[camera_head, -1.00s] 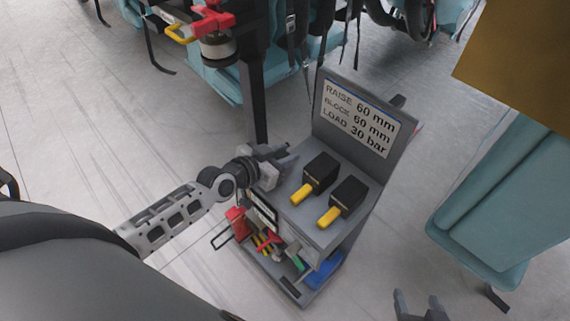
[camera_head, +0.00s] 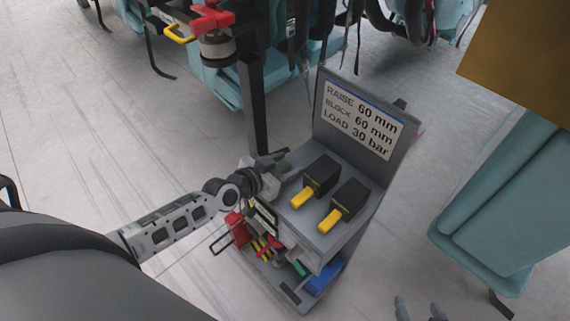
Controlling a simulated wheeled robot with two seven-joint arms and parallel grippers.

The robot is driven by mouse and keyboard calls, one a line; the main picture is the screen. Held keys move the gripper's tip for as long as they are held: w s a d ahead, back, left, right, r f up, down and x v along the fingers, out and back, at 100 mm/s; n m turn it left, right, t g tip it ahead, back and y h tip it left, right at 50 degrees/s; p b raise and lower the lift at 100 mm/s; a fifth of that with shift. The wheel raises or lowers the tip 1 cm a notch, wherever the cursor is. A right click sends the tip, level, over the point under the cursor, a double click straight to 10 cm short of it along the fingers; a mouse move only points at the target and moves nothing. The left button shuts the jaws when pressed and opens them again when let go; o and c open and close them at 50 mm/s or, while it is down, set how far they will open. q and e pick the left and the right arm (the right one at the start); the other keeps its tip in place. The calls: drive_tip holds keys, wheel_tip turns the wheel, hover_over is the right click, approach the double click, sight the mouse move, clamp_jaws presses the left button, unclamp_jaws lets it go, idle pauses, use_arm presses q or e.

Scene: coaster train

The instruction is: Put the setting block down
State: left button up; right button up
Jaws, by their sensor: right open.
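Two black blocks with yellow handles, one (camera_head: 322,172) further back and one (camera_head: 350,196) nearer, stand side by side on the grey cart's top (camera_head: 308,228). I cannot tell from the picture which thing is the setting block. My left gripper (camera_head: 278,168) is at the left edge of the cart top, left of the black blocks and apart from them. A small dark grey-green shape shows at its fingertips; whether it is held is unclear. My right gripper (camera_head: 419,311) is open at the bottom edge, right of the cart, partly cut off, with nothing visible in it.
The cart's sign (camera_head: 358,120) reads raise 60 mm, block 60 mm, load 30 bar. Its lower shelf holds red, yellow, green and blue items (camera_head: 322,277). A dark post (camera_head: 256,110) stands behind. Teal seats (camera_head: 505,205) are at right. Open floor lies left.

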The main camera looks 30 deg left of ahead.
use_arm(q)
drive_tip(key=shift+r, duration=0.1)
drive_tip(key=p+v, duration=0.1)
drive_tip(key=v, duration=1.1)
drive_tip(key=shift+p, duration=0.35)
